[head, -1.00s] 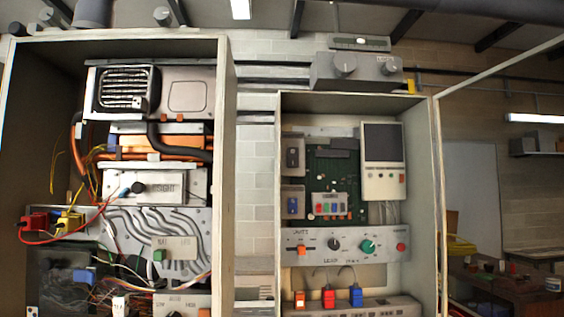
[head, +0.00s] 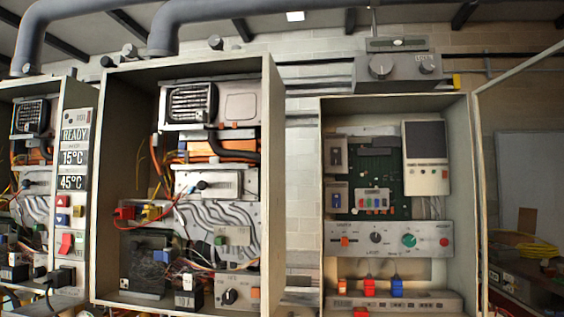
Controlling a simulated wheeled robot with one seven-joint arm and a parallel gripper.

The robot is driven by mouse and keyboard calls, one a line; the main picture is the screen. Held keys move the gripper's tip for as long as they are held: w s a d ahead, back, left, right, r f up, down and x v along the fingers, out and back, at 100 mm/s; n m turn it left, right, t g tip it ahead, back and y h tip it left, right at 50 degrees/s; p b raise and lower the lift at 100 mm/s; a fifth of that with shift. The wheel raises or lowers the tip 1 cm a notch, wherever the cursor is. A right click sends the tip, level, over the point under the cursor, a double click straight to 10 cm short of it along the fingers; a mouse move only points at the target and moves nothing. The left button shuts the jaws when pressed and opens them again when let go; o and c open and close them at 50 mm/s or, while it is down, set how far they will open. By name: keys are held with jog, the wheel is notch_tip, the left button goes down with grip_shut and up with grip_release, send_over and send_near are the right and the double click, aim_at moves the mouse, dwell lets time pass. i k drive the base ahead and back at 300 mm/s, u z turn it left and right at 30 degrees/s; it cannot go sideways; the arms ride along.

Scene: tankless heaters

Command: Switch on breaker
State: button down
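No part of my gripper shows in the head view. No switch carries a readable breaker label, so I cannot tell which one is the breaker. The right cabinet (head: 470,200) stands open. At its bottom is a power strip (head: 425,303) with an orange switch (head: 342,287), a red switch (head: 369,287) and a blue switch (head: 397,287). A red rocker switch (head: 66,243) sits on the display panel (head: 76,150) at the far left. The panel reads READY, 15°C and 45°C.
The middle cabinet (head: 272,180) is open, with wires and a black knob (head: 229,296) inside. The right cabinet's door (head: 480,220) stands open at the right. A grey box with knobs (head: 400,68) is on the wall above. A workbench (head: 525,285) is at the far right.

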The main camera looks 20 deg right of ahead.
aim_at(336, 153)
jog(key=z, duration=0.05)
jog(key=k, duration=0.25)
jog(key=z, duration=1.1)
jog(key=i, duration=0.5)
